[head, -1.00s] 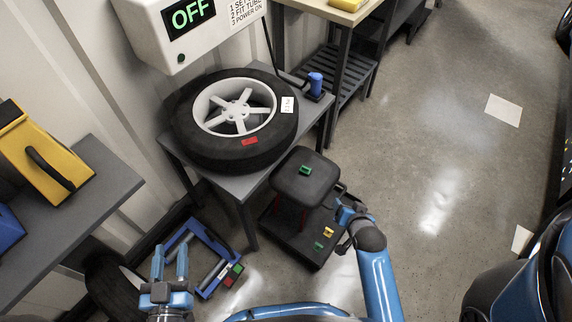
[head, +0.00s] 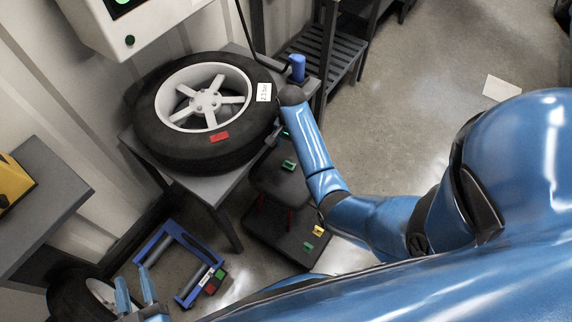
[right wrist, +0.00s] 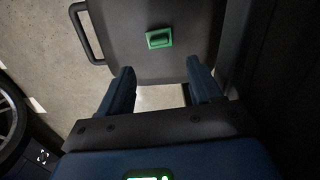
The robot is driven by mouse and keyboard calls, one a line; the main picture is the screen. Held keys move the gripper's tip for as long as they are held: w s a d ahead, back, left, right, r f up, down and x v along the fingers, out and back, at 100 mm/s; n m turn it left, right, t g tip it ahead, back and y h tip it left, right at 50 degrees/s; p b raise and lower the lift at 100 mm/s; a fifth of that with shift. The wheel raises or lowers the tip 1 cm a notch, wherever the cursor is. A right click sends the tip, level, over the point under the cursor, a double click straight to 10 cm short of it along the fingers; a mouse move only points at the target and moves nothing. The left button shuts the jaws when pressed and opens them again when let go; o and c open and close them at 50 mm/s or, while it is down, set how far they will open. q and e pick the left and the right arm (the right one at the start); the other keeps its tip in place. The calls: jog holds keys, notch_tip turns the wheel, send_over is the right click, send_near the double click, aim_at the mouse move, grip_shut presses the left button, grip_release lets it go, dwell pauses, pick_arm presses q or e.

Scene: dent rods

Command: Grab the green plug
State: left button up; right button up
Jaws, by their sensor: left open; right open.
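A small green plug (head: 289,165) lies on the dark seat of a stool (head: 265,180). In the right wrist view the green plug (right wrist: 159,38) lies on the dark seat, beyond the fingertips and roughly centred between them. My right gripper (right wrist: 160,67) is open and empty, apart from the plug. In the head view my right gripper (head: 276,136) is small and partly hidden, beside the tyre and near the stool. My left gripper (head: 135,284) is open and empty at the lower left, near a blue frame (head: 152,242).
A tyre with a white rim (head: 205,100) lies on a grey table, close to my right arm. A blue cylinder (head: 297,67) stands at the table's corner. Another green piece (head: 308,247) and a yellow piece (head: 318,230) lie on the stool's lower platform.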

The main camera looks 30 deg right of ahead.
aim_at(289, 162)
jog(key=shift+f+b, duration=0.45)
jog(key=shift+f, duration=1.45)
jog(key=shift+s+a+f+b, duration=0.1)
jog(key=shift+f+b, duration=0.4)
jog(key=shift+f, duration=0.8)
jog(key=shift+s+a+f+b, duration=0.1)
jog(key=shift+f+b, duration=0.4)
jog(key=shift+f, duration=0.75)
jog(key=shift+c, duration=0.2)
jog(key=c, duration=1)
jog(key=shift+r, duration=0.1)
jog(key=shift+c, duration=0.2)
jog(key=shift+r, duration=0.15)
